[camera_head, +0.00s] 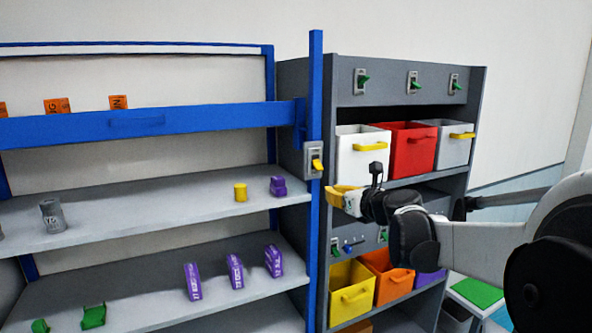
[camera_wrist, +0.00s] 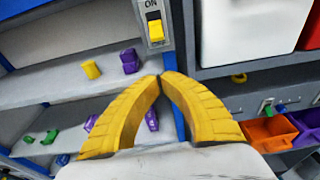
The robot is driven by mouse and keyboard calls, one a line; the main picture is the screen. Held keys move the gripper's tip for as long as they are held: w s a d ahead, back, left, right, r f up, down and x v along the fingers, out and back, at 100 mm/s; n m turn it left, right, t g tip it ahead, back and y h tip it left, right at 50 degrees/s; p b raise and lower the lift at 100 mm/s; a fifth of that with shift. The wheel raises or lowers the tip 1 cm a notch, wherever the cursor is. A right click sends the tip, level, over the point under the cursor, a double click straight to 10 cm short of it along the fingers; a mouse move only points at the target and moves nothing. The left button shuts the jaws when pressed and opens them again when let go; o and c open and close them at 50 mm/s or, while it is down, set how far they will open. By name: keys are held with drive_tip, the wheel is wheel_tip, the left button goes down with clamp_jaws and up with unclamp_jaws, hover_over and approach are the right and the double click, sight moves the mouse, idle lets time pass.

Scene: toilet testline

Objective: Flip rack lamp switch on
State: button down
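The rack lamp switch (camera_head: 315,162) is a grey plate with a yellow lever, mounted on the blue upright post of the left rack. In the wrist view the switch (camera_wrist: 155,30) sits above my fingertips, with "ON" printed above the yellow lever. My gripper (camera_head: 333,193) has yellow fingers and is just right of and below the switch in the head view. In the wrist view my gripper's fingertips (camera_wrist: 161,76) meet or nearly meet, with nothing visible between them. The fingertips look apart from the lever.
The blue rack (camera_head: 150,122) holds small orange, yellow, grey, purple and green items. A grey cabinet (camera_head: 385,89) at right has green switches and white, red (camera_head: 412,152), grey, yellow and orange bins. My arm crosses in front of this cabinet.

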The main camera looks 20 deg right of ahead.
sight(311, 176)
drive_tip(key=shift+s+a, duration=0.1)
drive_tip(key=w, duration=0.3)
drive_tip(key=w+f+p, duration=0.1)
drive_tip(key=w, duration=0.2)
drive_tip(key=w+f, duration=0.1)
drive_tip(key=w, duration=0.3)
drive_tip(key=shift+w+a, duration=0.1)
drive_tip(key=shift+a, duration=0.05)
drive_tip(key=r, duration=0.1)
drive_tip(key=s+r+p, duration=0.1)
drive_tip(key=s+r, duration=0.1)
drive_tip(key=shift+s+r+p, duration=0.25)
drive_tip(key=shift+r+p, duration=0.1)
drive_tip(key=shift+p, duration=0.05)
drive_tip(key=shift+w+f, duration=0.1)
drive_tip(key=shift+w, duration=0.2)
drive_tip(key=shift+s, duration=0.1)
drive_tip(key=shift+s, duration=0.1)
